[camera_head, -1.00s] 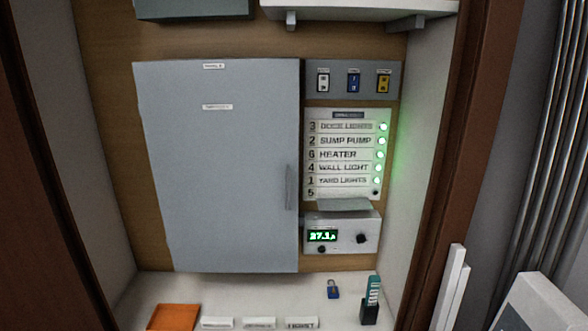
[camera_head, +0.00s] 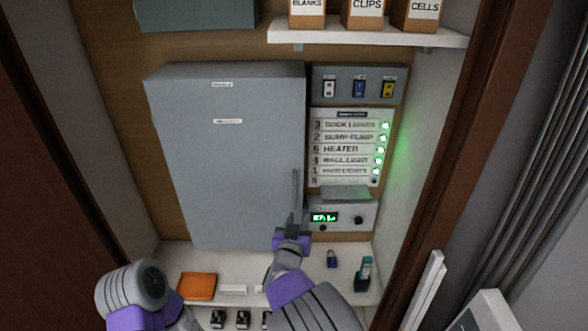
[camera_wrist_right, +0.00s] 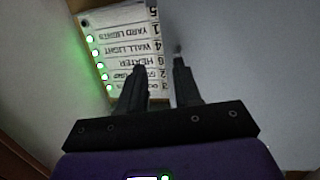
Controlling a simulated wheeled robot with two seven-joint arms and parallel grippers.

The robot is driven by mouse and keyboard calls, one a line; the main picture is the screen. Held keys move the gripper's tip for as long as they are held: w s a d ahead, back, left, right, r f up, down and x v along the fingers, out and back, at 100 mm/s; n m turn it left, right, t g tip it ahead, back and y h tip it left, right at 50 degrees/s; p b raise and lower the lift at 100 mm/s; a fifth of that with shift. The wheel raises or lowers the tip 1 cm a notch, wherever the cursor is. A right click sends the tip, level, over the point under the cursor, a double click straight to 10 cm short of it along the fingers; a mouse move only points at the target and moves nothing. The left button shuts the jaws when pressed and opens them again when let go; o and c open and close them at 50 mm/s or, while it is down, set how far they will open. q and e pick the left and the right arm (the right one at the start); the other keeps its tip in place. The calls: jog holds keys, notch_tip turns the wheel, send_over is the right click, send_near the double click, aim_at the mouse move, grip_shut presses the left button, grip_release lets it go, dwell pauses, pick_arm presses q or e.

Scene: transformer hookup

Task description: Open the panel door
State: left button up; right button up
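The panel door (camera_head: 225,150) is a large grey door on the back wall, and it looks shut in the head view. Its upright bar handle (camera_head: 296,186) is near the right edge. My right gripper (camera_head: 292,218) is at the lower end of the handle; whether it touches cannot be told. In the right wrist view my right gripper (camera_wrist_right: 159,66) has its two dark fingers apart, with nothing clearly held between them. The grey door surface (camera_wrist_right: 240,60) fills the right of that view. My left gripper is not in view; only part of an arm shows at lower left.
Right of the door are a switch strip (camera_head: 358,85), a labelled list with green lights (camera_head: 343,150) and a meter box (camera_head: 342,216). Below, the white ledge (camera_head: 262,250) holds an orange item (camera_head: 197,286) and a blue padlock (camera_head: 331,259). A shelf (camera_head: 370,35) with boxes is above.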

jog(key=t, duration=0.1)
send_near(294, 188)
jog(key=w, duration=0.3)
jog(key=p, duration=0.1)
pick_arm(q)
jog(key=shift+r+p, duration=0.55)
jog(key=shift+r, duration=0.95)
pick_arm(e)
jog(key=shift+w+d+f, duration=0.1)
jog(key=shift+w+d, duration=0.2)
jog(key=shift+w, duration=0.95)
jog(key=shift+w+d, duration=0.35)
jog(key=shift+w, duration=0.9)
jog(key=shift+w+d+f, duration=0.1)
jog(key=shift+w+d, duration=0.2)
jog(key=shift+w, duration=0.95)
grip_shut()
